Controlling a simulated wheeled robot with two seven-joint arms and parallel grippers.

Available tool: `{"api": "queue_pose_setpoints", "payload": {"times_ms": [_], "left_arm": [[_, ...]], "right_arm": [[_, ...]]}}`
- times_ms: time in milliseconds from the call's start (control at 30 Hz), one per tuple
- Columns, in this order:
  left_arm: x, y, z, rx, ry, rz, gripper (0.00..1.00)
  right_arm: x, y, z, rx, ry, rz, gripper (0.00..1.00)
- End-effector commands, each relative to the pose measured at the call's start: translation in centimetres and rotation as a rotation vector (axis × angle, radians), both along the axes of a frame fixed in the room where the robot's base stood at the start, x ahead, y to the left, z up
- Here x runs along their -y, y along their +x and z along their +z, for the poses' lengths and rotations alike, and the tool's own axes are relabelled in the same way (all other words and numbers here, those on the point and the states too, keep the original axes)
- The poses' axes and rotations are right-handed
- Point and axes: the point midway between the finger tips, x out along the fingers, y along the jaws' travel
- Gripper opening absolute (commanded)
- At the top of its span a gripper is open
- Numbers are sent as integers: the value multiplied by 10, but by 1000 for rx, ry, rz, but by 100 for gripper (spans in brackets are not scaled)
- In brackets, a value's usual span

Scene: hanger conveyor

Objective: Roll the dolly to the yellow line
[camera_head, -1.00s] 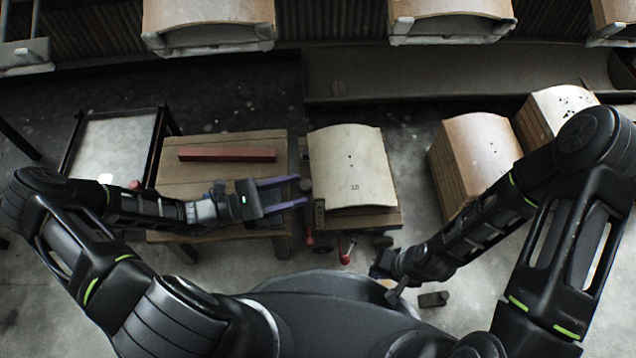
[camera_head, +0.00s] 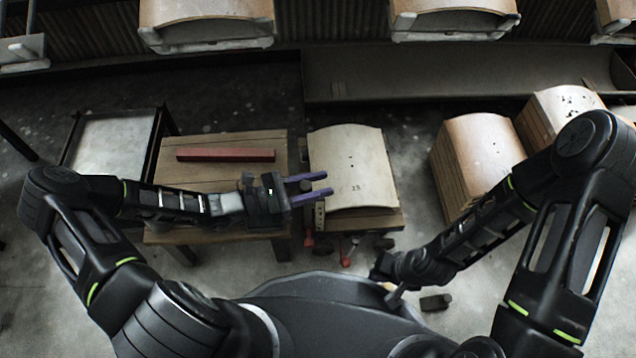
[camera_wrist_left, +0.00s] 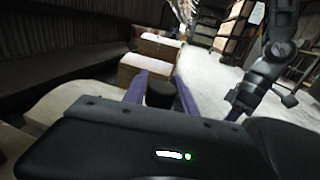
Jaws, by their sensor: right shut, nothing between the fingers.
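The dolly (camera_head: 372,222) stands in the middle of the head view with a stack of curved plywood sheets (camera_head: 352,165) on it. It has casters and red pedals at its near side. My left gripper (camera_head: 308,184) is at the dolly's left edge, its two purple fingers apart. In the left wrist view a dark round post (camera_wrist_left: 160,93) stands between the open fingers, with gaps visible; I cannot tell whether either touches it. My right gripper (camera_head: 388,284) is low, close to my body, partly hidden and shut on nothing. No yellow line shows.
A wooden table (camera_head: 220,145) with a red bar (camera_head: 226,155) stands just left of the dolly. A metal-framed table (camera_head: 112,145) is farther left. Plywood stacks (camera_head: 478,155) stand to the right. A dark block (camera_head: 436,301) lies on the floor.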

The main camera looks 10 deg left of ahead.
Motion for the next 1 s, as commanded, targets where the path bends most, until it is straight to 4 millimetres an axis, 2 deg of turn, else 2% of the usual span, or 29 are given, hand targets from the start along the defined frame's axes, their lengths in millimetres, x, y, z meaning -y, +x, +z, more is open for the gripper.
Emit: {"api": "queue_pose_setpoints", "payload": {"times_ms": [33,400,1000], "left_arm": [[0,0,0,0,0,0,28],[0,0,0,0,0,0,0],[0,-1,0,0,0,-1,0]], "right_arm": [[0,0,0,0,0,0,0],[0,0,0,0,0,0,0],[0,0,0,0,0,0,0]]}}
